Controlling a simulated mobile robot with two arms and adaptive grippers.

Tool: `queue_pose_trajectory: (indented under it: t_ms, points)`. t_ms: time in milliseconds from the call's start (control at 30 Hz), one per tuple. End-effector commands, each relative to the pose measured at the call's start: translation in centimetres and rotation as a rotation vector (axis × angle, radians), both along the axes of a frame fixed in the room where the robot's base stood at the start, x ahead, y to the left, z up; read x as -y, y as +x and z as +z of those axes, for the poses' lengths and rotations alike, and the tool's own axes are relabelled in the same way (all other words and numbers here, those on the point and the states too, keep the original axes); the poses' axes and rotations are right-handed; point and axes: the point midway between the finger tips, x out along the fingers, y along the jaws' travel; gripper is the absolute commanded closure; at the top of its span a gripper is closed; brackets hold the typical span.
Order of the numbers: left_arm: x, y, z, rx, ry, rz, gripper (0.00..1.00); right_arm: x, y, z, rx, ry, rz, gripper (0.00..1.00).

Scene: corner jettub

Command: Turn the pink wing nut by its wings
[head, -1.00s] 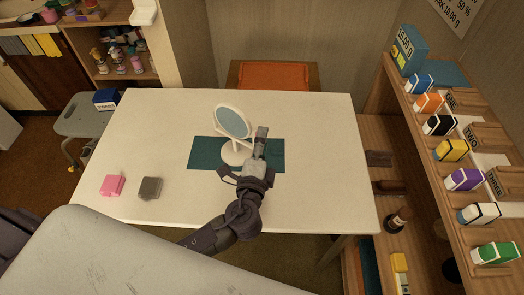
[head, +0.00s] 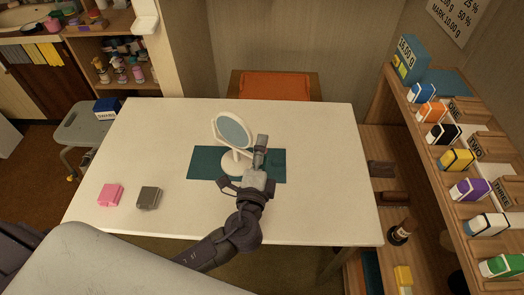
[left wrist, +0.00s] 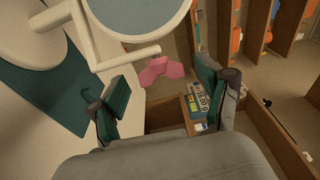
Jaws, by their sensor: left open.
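The pink wing nut (left wrist: 160,71) shows in the left wrist view at the end of the white mirror's (left wrist: 108,45) pivot rod. In the head view my arm hides it. The round mirror (head: 233,131) stands upright on a teal mat (head: 204,160) on the white table. My left gripper (head: 261,146) is at the mirror's right side. In the left wrist view its fingers (left wrist: 165,98) are open, and the nut appears between them, beyond the tips. I see no contact with the nut. My right gripper is not in view.
A pink block (head: 110,194) and a grey block (head: 148,197) lie on the table (head: 325,190) at the left. An orange-seated chair (head: 274,86) stands behind the table. The table's right part is clear.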

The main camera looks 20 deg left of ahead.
Motion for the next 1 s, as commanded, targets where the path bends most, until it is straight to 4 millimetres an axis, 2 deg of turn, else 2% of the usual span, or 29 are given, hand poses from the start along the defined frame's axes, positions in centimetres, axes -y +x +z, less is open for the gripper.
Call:
queue_pose_trajectory:
  t_ms: [233,700,833,1000]
  points:
    - [0.2,-0.9,0.0,0.000,0.000,-0.002,0.23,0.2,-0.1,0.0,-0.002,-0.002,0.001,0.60]
    - [1.5,-10.0,-0.3,-0.004,0.000,-0.001,0.23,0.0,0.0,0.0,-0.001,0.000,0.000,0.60]
    - [1.7,-11.3,-0.2,-0.002,0.001,0.000,0.23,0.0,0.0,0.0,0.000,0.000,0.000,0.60]
    - [1.8,-11.9,-0.1,0.000,0.000,0.001,0.23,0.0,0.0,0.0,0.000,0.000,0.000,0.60]
